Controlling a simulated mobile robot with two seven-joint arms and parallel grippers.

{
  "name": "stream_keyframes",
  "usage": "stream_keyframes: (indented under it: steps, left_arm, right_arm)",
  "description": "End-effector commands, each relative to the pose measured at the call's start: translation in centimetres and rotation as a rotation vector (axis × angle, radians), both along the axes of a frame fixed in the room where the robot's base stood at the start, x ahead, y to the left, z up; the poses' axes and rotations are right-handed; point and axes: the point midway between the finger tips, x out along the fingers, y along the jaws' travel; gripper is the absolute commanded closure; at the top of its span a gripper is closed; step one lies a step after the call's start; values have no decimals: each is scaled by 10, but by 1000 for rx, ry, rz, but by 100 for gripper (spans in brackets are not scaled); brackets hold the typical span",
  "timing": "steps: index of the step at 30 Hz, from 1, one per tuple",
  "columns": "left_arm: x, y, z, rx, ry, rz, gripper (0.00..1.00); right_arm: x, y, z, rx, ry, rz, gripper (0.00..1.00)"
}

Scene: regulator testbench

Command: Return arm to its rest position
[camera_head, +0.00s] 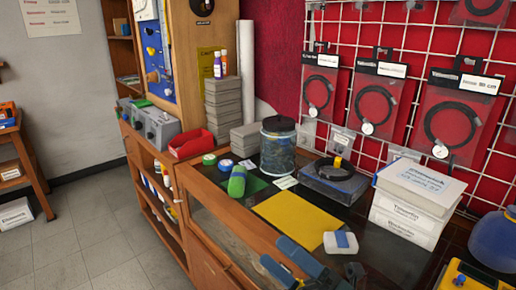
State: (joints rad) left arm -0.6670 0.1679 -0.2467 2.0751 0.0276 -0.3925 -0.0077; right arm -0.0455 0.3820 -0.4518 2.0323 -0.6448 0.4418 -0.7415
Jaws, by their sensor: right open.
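My right gripper (275,250) reaches in from the bottom edge, over the front part of the glass-topped counter (375,258). Its two blue fingers are apart, with nothing visible between them. Most of its body and arm is cut off by the frame. A yellow mat (297,221) lies on the counter just beyond the fingertips. A small white and blue block (341,242) lies to the right of the fingers, apart from them. My left gripper is not in view.
Behind the mat stand a green cylinder (237,181), a clear dark-lidded jar (278,150) and a grey device (334,182). White boxes (413,200), a blue container (495,240) and a yellow instrument (468,278) crowd the right. Open floor (85,235) lies left.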

Motion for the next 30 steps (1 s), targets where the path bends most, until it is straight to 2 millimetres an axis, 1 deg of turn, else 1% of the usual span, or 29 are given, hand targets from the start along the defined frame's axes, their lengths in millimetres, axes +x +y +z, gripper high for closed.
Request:
stream_keyframes:
  steps: [1,2,3,5,6,8,9,12,15,18,30]
  left_arm:
    - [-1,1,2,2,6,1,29]
    - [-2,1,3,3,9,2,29]
    - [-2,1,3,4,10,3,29]
    - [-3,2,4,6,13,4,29]
    - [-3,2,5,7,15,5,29]
    - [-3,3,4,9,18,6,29]
    - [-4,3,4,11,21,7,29]
    - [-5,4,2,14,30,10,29]
    - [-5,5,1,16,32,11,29]
    - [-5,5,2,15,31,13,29]
    - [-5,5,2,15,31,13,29]
  right_arm:
    - [8,-16,-24,136,256,-56,2]
    - [12,-28,-42,221,410,-92,2]
    - [13,-42,-69,338,612,-140,2]
    - [7,-61,-111,507,884,-210,2]
    - [-1,-71,-138,610,1040,-255,2]
    - [-18,-83,-174,750,1244,-321,2]
    - [-31,-89,-195,833,1361,-362,2]
    - [-63,-99,-234,1003,1581,-449,2]
    - [-86,-103,-257,1111,1712,-509,2]
    - [-97,-104,-267,1163,1772,-538,2]
    - [-98,-104,-267,1168,1778,-541,2]
